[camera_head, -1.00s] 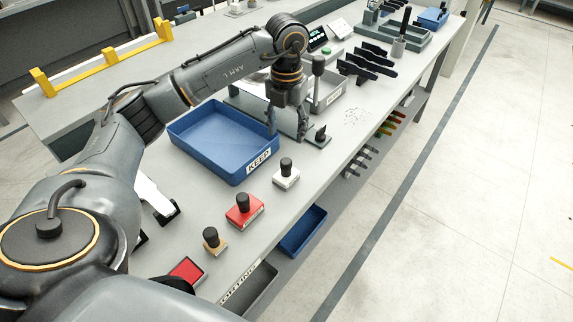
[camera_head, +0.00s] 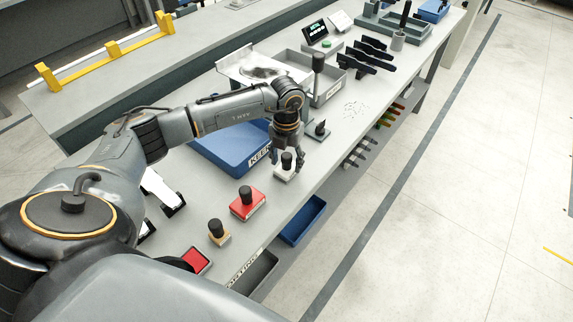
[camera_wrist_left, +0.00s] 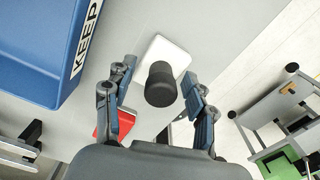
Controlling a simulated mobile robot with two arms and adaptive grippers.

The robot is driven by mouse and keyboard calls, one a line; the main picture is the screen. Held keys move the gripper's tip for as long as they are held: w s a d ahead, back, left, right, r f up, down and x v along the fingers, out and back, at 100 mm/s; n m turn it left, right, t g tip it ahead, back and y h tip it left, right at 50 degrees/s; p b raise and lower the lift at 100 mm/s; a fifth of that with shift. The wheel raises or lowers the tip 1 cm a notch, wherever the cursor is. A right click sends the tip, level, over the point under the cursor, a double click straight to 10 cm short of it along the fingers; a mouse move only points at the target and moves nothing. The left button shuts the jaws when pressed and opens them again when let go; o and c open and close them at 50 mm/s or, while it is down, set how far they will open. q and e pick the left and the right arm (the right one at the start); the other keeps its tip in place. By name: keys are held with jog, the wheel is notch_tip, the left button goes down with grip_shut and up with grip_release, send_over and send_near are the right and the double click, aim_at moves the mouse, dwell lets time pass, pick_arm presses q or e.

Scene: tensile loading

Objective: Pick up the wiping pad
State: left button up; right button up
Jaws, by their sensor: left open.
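The wiping pad looks to be the white block with a black knob (camera_head: 283,177) on the bench, near the front edge beside the blue KEEP bin. In the left wrist view the white pad (camera_wrist_left: 166,50) lies flat, with its black knob (camera_wrist_left: 160,86) pointing up at the camera. My left gripper (camera_head: 287,158) is open above it and points down. In the left wrist view its fingers (camera_wrist_left: 158,78) stand on either side of the knob, with visible gaps. I cannot tell how far down the fingertips reach. My right gripper is not in view.
The blue KEEP bin (camera_head: 213,157) is close by, partly behind my arm. A red block with a black knob (camera_head: 248,205) and a tan one (camera_head: 219,236) stand nearer. A small dark block with a knob (camera_head: 318,131) and a grey tray (camera_head: 325,90) are beyond.

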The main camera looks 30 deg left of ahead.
aim_at(287, 156)
pick_arm(q)
grip_shut()
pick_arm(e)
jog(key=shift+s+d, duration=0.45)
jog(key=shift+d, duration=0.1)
pick_arm(q)
jog(key=shift+r, duration=0.1)
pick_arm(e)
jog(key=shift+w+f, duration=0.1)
pick_arm(q)
jog(key=shift+r+b, duration=0.45)
jog(key=shift+s+d+r+b, duration=0.1)
jog(key=shift+r+b, duration=0.2)
jog(key=shift+r, duration=0.35)
jog(key=shift+s+d+r+b, duration=0.1)
jog(key=shift+r+b, duration=0.2)
jog(key=shift+r, duration=0.3)
jog(key=s+d+r+b, duration=0.3)
jog(key=s+d+r, duration=0.5)
jog(key=s+r, duration=0.1)
jog(key=shift+s+d+r, duration=0.3)
jog(key=shift+s, duration=0.45)
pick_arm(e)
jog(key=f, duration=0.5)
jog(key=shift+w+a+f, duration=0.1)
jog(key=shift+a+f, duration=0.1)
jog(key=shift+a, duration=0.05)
